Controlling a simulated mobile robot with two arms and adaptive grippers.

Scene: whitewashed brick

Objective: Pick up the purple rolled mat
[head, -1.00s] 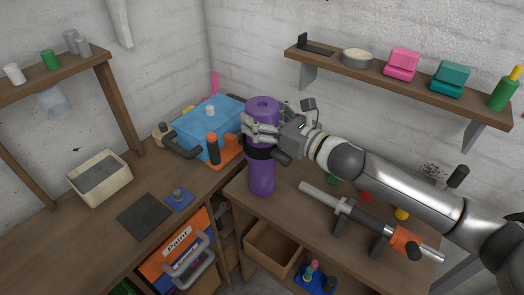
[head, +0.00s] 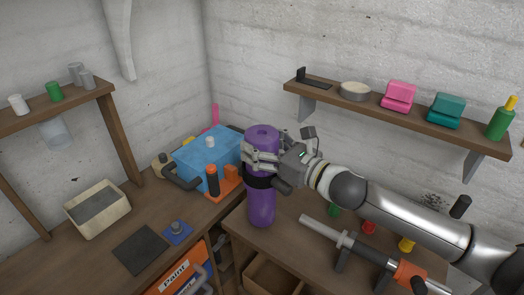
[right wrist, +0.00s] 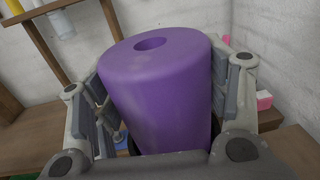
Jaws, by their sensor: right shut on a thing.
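The purple rolled mat (head: 261,207) stands upright in the middle of the head view, by the front left corner of the right-hand bench. My right gripper (head: 264,160) comes from the right and is shut around its upper half. In the right wrist view the mat (right wrist: 160,95) fills the space between the grey fingers, with its round top and central hole showing. A dark band circles the mat just below the fingers. I cannot tell whether its bottom end touches the bench or hangs just above it. My left gripper is out of view.
A blue box (head: 205,150) and an orange tool (head: 224,182) lie close left of the mat. A silver bar tool (head: 345,240) lies on the bench (head: 290,225) under my arm. A wall shelf (head: 400,115) with several items hangs above.

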